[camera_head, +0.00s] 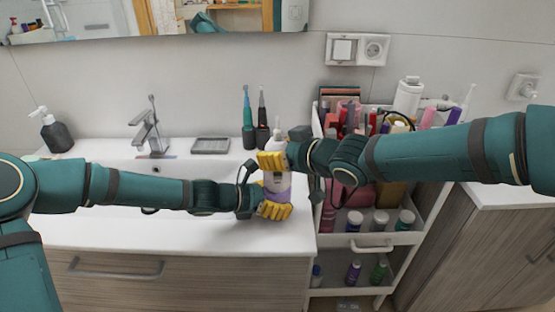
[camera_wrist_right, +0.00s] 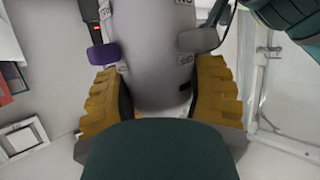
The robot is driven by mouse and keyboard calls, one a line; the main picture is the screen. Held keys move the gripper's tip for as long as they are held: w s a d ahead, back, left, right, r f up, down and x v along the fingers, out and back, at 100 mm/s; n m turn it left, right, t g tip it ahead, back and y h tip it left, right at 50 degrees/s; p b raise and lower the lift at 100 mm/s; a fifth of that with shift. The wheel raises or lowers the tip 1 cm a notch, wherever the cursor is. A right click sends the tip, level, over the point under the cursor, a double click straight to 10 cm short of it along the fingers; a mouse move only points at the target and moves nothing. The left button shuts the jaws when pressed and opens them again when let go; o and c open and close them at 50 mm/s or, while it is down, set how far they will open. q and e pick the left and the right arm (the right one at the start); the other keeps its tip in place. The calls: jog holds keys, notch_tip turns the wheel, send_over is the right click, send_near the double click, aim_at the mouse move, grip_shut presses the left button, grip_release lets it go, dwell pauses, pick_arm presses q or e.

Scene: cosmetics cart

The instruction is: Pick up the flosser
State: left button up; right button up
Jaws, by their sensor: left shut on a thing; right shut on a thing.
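The flosser (camera_head: 277,183) appears to be the upright pale device with a lilac body, held over the front edge of the sink counter. My left gripper (camera_head: 275,210) is shut on its lower part. My right gripper (camera_head: 272,160) is shut around its upper part. In the right wrist view the pale grey body of the flosser (camera_wrist_right: 160,65) fills the space between the yellow fingers of my right gripper (camera_wrist_right: 162,95), with small lettered marks on it. The fingers hide parts of the flosser in the head view.
A cart (camera_head: 352,240) full of bottles stands to the right. A soap dispenser (camera_head: 55,131), faucet (camera_head: 150,130) and soap dish (camera_head: 210,145) are at the sink. The front left counter is clear.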

jog(key=shift+r, duration=0.7)
jog(key=shift+s+d, duration=0.25)
jog(key=shift+d, duration=0.1)
jog(key=s+d, duration=1.2)
jog(key=shift+s, duration=0.15)
pick_arm(q)
jog(key=o, duration=1.2)
